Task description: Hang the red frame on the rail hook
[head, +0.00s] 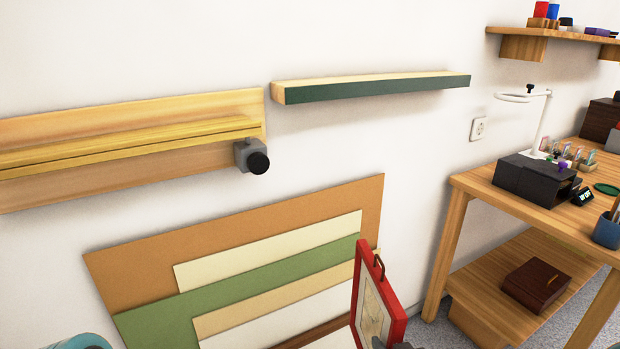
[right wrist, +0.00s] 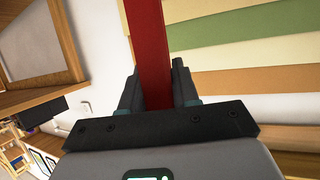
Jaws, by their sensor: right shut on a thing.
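The red frame (head: 396,318) stands upright at the bottom of the head view, seen at a steep angle, with a pale print inside and a small dark loop on its top edge. My right gripper (head: 394,345) barely shows at the bottom edge there. In the right wrist view my right gripper (right wrist: 157,88) is shut on the red frame (right wrist: 149,40), one finger on each side. A grey block with a black round knob (head: 252,157), apparently the hook, sits at the right end of the wooden rail (head: 130,143). The frame is apart from it, lower and to the right. My left gripper is not in view.
A green-fronted shelf (head: 375,88) is on the wall right of the rail. Several flat coloured boards (head: 235,225) lean on the wall below. A wooden workbench (head: 480,190) with small items stands at the right. Bare wall lies between the rail and the boards.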

